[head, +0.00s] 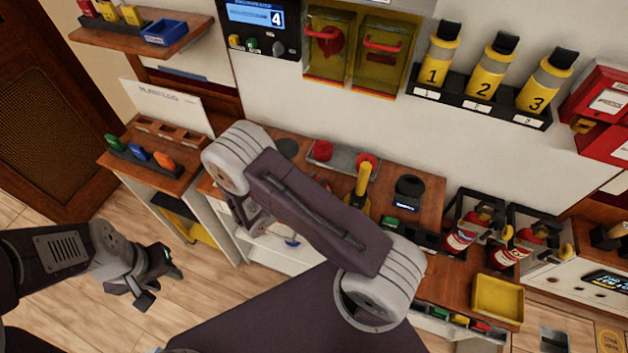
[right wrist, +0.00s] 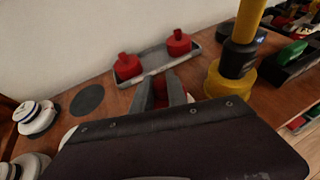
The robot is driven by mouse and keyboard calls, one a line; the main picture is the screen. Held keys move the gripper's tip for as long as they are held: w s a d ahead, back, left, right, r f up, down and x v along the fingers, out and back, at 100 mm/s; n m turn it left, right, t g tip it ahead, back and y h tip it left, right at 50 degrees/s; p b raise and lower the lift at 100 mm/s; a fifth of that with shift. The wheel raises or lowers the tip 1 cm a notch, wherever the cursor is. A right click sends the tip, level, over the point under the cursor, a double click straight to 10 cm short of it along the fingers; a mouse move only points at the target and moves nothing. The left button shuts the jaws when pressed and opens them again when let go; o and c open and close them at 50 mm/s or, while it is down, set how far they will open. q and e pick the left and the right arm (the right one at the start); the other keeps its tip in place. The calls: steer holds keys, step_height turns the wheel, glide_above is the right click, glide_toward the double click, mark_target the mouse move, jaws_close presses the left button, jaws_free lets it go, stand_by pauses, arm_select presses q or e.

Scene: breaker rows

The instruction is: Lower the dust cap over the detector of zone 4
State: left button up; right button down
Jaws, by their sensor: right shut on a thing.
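In the right wrist view my right gripper (right wrist: 160,92) is shut on a dark red thing, apparently a dust cap, mostly hidden between its fingers. It is in front of a grey tray (right wrist: 150,62) holding two red knobbed caps (right wrist: 128,67). The tray (head: 345,158) also shows in the head view, where my right arm hides the right gripper. White round pieces that look like detectors (right wrist: 38,117) stand at the left of the right wrist view; I cannot read their zone numbers. The panel display (head: 262,16) reads 4. My left gripper (head: 160,287) is open and empty, low above the floor.
A yellow post (right wrist: 236,60) stands right of the tray. A dark flat disc (right wrist: 87,100) lies on the wooden bench to its left. Numbered yellow cylinders (head: 487,68), extinguishers (head: 462,235) and a yellow tray (head: 497,298) are to the right. Floor around my left gripper is clear.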

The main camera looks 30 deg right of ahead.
steer(key=c, duration=1.2)
jaws_free()
steer(key=shift+c, duration=0.2)
steer(key=b+v, duration=0.1)
steer(key=v, duration=0.8)
steer(key=shift+b, duration=0.3)
steer(key=shift+s+d, duration=0.1)
